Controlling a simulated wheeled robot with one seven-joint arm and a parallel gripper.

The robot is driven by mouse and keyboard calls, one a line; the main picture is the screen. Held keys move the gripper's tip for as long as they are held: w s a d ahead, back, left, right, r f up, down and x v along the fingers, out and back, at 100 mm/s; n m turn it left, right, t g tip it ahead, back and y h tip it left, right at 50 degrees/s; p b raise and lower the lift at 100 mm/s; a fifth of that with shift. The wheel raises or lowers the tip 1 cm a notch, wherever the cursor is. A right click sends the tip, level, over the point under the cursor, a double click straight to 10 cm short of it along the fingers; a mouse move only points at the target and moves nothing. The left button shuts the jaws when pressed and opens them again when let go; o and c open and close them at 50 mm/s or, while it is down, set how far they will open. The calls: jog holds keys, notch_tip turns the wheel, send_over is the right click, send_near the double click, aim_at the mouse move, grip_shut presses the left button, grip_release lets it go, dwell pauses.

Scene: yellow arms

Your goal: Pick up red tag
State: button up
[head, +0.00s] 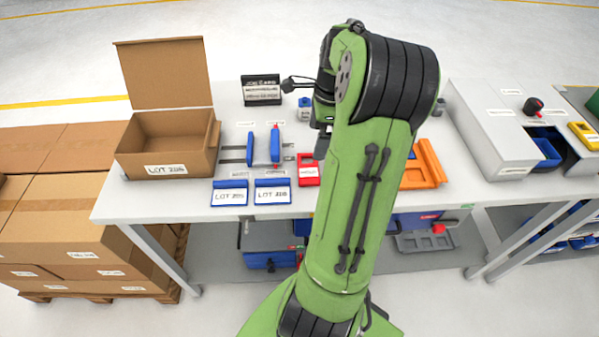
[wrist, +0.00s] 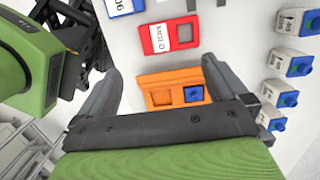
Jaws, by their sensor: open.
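The red tag (head: 308,170) lies flat on the white table, just left of my green arm in the head view. In the wrist view the red tag (wrist: 158,42), with a white label and a square window, lies beyond the fingertips. My gripper (wrist: 161,72) is open and empty, its dark fingers spread apart above an orange holder (wrist: 147,80). In the head view my arm hides most of my gripper and part of the orange holder (head: 430,160).
Two blue LOT tags (head: 229,196) lie left of the red tag. Upright blue pieces (head: 275,143) and a black-framed sign (head: 262,90) stand behind. An open cardboard box (head: 165,145) is at the table's left.

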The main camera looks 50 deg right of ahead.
jog(key=b, duration=0.2)
send_over(309, 173)
jog(key=f, duration=0.7)
jog(key=shift+s+d+f, duration=0.15)
jog(key=shift+d+f, duration=0.05)
jog(key=shift+d, duration=0.2)
jog(key=f, duration=0.1)
jog(key=f+b, duration=0.1)
jog(key=f, duration=0.2)
jog(key=shift+a+f+b, duration=0.2)
jog(key=shift+a+b, duration=0.05)
jog(key=shift+b, duration=0.05)
jog(key=shift+f, duration=0.45)
jog(key=shift+r, duration=0.1)
jog(key=shift+c, duration=0.3)
jog(key=c, duration=1)
